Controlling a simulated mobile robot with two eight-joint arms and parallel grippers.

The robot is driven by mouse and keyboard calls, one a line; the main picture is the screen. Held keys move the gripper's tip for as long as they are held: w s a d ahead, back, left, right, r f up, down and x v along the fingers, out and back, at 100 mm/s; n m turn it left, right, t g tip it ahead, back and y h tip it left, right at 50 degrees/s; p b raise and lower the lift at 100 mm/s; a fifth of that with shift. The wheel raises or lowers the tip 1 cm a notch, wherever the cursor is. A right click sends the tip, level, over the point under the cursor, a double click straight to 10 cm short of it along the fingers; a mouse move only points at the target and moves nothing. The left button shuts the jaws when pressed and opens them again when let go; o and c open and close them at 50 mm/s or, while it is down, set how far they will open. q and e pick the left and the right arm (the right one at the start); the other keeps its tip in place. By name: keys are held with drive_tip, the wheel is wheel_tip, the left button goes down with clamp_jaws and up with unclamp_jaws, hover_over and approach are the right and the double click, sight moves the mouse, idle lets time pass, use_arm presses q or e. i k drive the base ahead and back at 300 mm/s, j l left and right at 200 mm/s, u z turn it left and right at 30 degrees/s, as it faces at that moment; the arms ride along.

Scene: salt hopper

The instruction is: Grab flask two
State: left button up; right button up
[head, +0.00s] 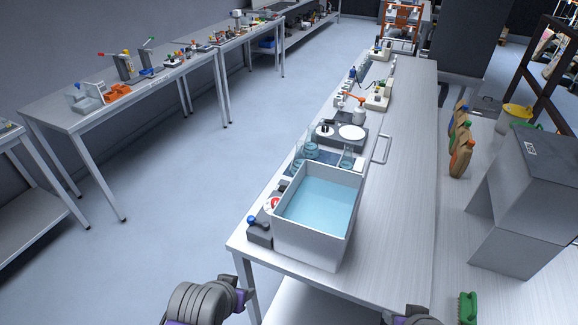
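Several clear glass flasks stand just behind a white basin of blue water on the steel bench. One conical flask (346,158) is at the right, another glass flask (311,150) is left of it, and a further glass piece (297,166) is at the basin's back left corner. They are small, and the basin hides their lower parts. I see no readable label, so I cannot tell which is flask two. Parts of my left and right arms show at the bottom edge, well short of the flasks. No fingertips of either gripper are in view.
The water basin (318,206) fills the bench's near end. A grey device with a blue knob (258,229) sits at its left. Balances and a small burette stand (356,104) are farther back. The bench's right half (405,190) is mostly clear. Open floor lies left.

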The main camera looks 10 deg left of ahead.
sight(300, 154)
drive_tip(key=j, duration=0.35)
drive_tip(key=k+j+z, duration=0.1)
drive_tip(key=j, duration=0.25)
drive_tip(key=k+j+z, duration=0.1)
drive_tip(key=j, duration=0.25)
drive_tip(key=j+z, duration=0.15)
drive_tip(key=j, duration=0.95)
drive_tip(key=i+j+z, duration=0.2)
drive_tip(key=i+j, duration=0.2)
drive_tip(key=j, duration=0.25)
drive_tip(key=i+j, duration=0.2)
drive_tip(key=j, duration=0.15)
drive_tip(key=i+j+z, duration=0.15)
drive_tip(key=i+j, duration=0.3)
drive_tip(key=i+l, duration=0.05)
drive_tip(key=i, duration=0.05)
